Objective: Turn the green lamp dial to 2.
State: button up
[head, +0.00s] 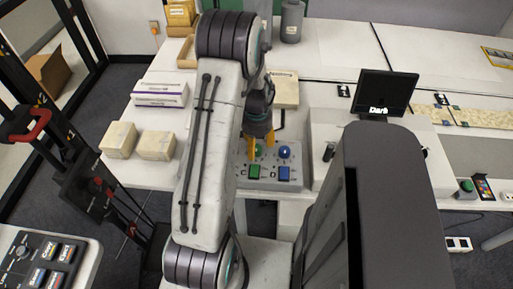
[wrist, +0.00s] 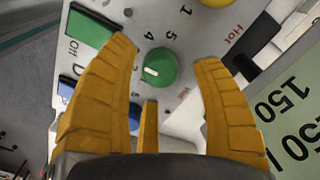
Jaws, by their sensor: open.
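The green dial (wrist: 160,67) is round with a white pointer mark on its lower left edge in the wrist view. Printed digits, among them 1, 4 and 5, stand around it; I cannot tell which one the mark points at. In the head view the dial (head: 259,151) is a small green spot on the grey control box (head: 296,185), partly hidden by my fingers. My gripper (wrist: 165,52) is open, with its yellow fingers spread on either side of the dial and no clear contact. My gripper also shows over the box in the head view (head: 260,146).
A blue dial (head: 284,152) is right of the green one. A green button (wrist: 92,28) and a blue button (wrist: 66,88) lie left in the wrist view. A green panel marked 150 (wrist: 295,110) is at right. A monitor (head: 385,92) stands on the table, and pale boxes (head: 155,146) lie left.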

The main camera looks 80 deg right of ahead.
jog(key=shift+f, duration=1)
jog(key=shift+c, duration=0.3)
grip_shut()
jog(key=n+b, duration=0.2)
jog(key=n, duration=0.1)
jog(key=shift+f+n, duration=0.15)
jog(key=shift+n, duration=0.25)
jog(key=shift+a+n+b, duration=0.1)
jog(key=shift+n+b, duration=0.65)
jog(key=shift+n, duration=1.25)
